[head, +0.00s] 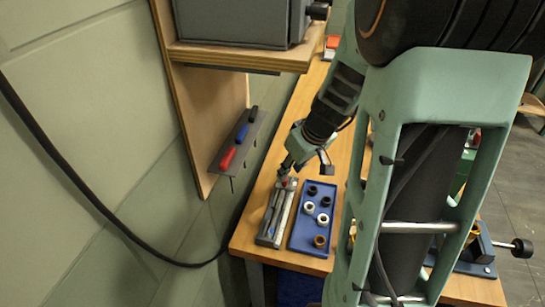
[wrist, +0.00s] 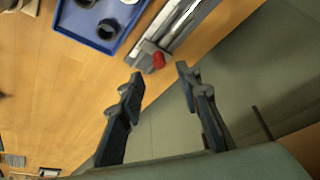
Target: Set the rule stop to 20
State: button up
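The rule (head: 275,218) is a narrow metal rail on a grey base, lying lengthwise near the table's left edge. In the wrist view the rule (wrist: 182,25) runs from the top edge to its near end. A red knob (wrist: 158,61), seemingly the rule stop, sits at that end; a bit of red (head: 286,182) shows there in the head view. My gripper (wrist: 160,76) is open and empty. In the head view my gripper (head: 287,166) is above the rule's far end. The scale figures are too small to read.
A blue tray (head: 296,240) with several black, white and brown rings lies right of the rule. A wooden shelf (head: 240,54) with a grey box overhangs behind. My arm covers the right side.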

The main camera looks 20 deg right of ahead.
aim_at(286, 180)
jog(key=shift+x, duration=2.7)
jog(key=shift+w, duration=0.1)
jog(key=shift+c, duration=0.2)
grip_shut()
